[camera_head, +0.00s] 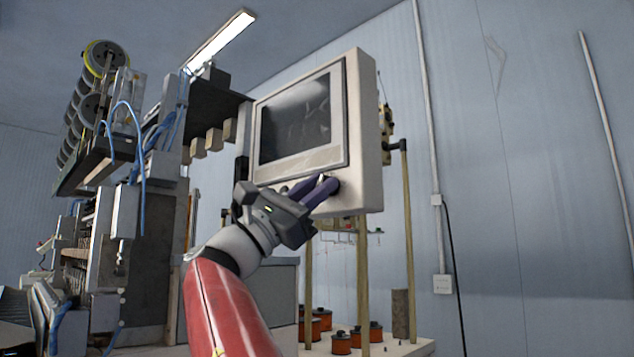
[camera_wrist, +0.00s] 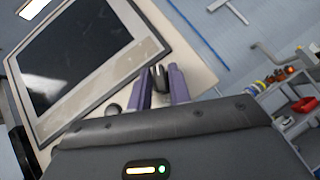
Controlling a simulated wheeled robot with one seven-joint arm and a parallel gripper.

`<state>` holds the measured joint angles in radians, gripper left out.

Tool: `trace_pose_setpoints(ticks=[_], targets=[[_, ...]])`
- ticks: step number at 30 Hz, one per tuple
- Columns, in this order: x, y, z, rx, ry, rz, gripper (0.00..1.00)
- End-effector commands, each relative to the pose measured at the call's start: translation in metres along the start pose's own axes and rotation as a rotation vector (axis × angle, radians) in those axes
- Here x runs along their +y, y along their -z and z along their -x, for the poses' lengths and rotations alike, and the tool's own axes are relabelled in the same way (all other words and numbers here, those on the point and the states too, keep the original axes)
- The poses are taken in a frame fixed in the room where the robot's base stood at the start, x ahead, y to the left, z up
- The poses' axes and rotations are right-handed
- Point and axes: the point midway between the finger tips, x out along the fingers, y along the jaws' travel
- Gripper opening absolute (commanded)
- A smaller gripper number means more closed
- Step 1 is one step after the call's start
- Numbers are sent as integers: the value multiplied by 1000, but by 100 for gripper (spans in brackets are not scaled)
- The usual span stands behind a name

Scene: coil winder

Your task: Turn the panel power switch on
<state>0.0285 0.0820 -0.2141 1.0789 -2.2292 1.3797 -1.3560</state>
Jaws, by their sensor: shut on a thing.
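The control panel (camera_head: 368,130) is a cream box with a dark screen (camera_head: 297,118), and it fills the upper left of the wrist view. The power switch (camera_wrist: 159,76) is a small dark knob on the panel face below the screen. My gripper (camera_head: 328,187) reaches up to the panel's lower edge. Its two purple fingers (camera_wrist: 161,88) stand on either side of the knob and are shut on it. The fingers hide much of the switch in the head view, and I cannot read its position.
The winding machine (camera_head: 150,190) with blue hoses stands at the left. Orange spools (camera_head: 342,342) rest on a table below the panel. A shelf with items (camera_wrist: 285,95) shows at the right of the wrist view.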

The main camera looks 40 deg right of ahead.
Motion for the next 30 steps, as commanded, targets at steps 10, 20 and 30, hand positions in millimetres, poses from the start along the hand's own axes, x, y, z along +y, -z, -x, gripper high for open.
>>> trace_pose_setpoints(ticks=[10, 20, 30], targets=[[6, 0, -1, 4, 234, -228, 0], [5, 1, 1, 3, 367, -364, 0], [5, 2, 0, 4, 426, -422, 0]])
